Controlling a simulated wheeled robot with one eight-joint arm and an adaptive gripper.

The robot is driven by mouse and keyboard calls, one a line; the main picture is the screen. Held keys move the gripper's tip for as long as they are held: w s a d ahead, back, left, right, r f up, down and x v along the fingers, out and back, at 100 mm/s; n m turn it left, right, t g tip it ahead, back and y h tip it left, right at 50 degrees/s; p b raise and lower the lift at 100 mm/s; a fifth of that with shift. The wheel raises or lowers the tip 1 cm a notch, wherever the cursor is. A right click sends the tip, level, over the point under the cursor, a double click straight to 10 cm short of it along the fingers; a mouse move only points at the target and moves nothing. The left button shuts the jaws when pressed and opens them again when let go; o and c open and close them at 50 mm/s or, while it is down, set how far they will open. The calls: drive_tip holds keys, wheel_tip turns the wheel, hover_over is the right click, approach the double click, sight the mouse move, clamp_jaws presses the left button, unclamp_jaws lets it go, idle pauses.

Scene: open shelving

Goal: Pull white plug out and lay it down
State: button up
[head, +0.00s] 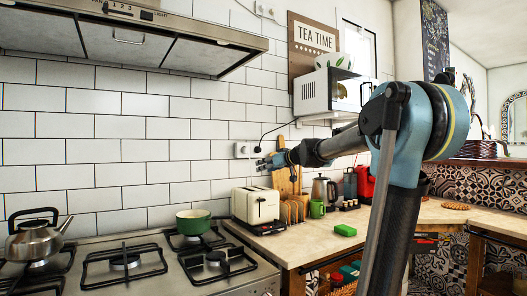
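A white wall socket (242,150) is on the tiled wall above the toaster. A dark cord (275,131) curves from the socket's right side up toward the microwave. The white plug is too small to tell apart from the socket at this distance. My gripper (261,163) is just right of and slightly below the socket, pointing left toward the wall. Its fingers are small and dark, and I cannot tell whether they are open or touching anything.
A cream toaster (256,206) stands on the counter below my gripper. Left of it is a stove with a green pot (193,222) and a kettle (37,236). A white microwave (327,92) hangs above my forearm. The counter around the green sponge (345,230) is fairly clear.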

sight(247, 149)
drive_tip(key=w+a+r+t, duration=0.25)
drive_tip(key=w+r, duration=0.55)
drive_tip(key=w, duration=0.4)
drive_tip(key=shift+m+t, duration=0.25)
drive_tip(key=shift+m, duration=0.15)
drive_tip(key=x, duration=1.6)
drive_tip(key=shift+w+d+r, duration=0.1)
drive_tip(key=shift+w+d, duration=0.1)
drive_tip(key=shift+w, duration=0.4)
drive_tip(key=c, duration=1)
clamp_jaws()
drive_tip(key=shift+s, duration=0.1)
drive_tip(key=shift+v, duration=2.9)
